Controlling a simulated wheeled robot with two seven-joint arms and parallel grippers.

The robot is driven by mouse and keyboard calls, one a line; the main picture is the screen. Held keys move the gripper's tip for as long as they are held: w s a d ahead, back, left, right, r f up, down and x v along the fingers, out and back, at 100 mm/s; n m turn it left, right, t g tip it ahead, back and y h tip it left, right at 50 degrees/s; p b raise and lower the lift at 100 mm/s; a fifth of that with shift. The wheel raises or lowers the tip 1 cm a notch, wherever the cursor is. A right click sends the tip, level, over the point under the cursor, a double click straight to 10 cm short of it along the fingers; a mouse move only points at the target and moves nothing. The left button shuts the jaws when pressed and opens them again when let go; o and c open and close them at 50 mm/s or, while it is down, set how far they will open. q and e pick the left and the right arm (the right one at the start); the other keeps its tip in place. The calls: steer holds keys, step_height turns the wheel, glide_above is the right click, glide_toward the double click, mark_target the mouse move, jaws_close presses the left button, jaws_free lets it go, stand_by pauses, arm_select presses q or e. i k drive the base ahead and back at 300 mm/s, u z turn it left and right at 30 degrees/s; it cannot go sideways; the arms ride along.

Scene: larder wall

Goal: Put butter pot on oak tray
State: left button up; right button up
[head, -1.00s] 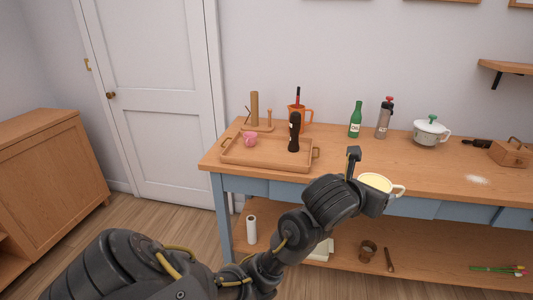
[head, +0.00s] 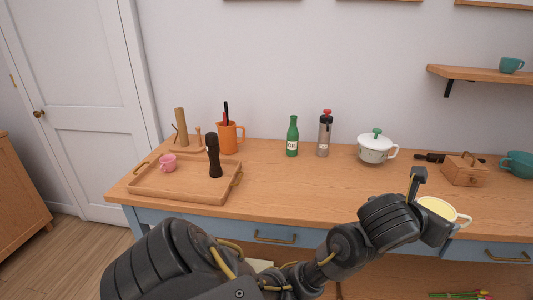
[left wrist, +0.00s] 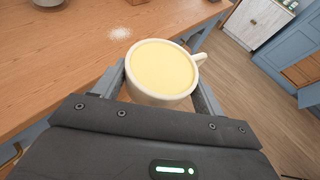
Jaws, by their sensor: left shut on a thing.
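The butter pot (head: 437,209) is a cream cup with a side handle and pale yellow contents. The oak tray (head: 190,182) lies on the counter's left end, far left of my gripper. A pink cup (head: 168,163) and a dark mill (head: 213,157) stand on it. My right gripper is not in view.
An orange jug (head: 228,138) stands behind the tray. A green bottle (head: 292,137), a grey bottle (head: 324,136), a white lidded pot (head: 375,149) and a wooden box (head: 464,171) stand along the back.

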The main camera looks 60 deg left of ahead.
mark_target(185, 178)
steer(key=u, duration=0.2)
steer(key=i, duration=0.85)
steer(key=u, duration=1.35)
steer(key=i, duration=0.7)
steer(key=u, duration=0.8)
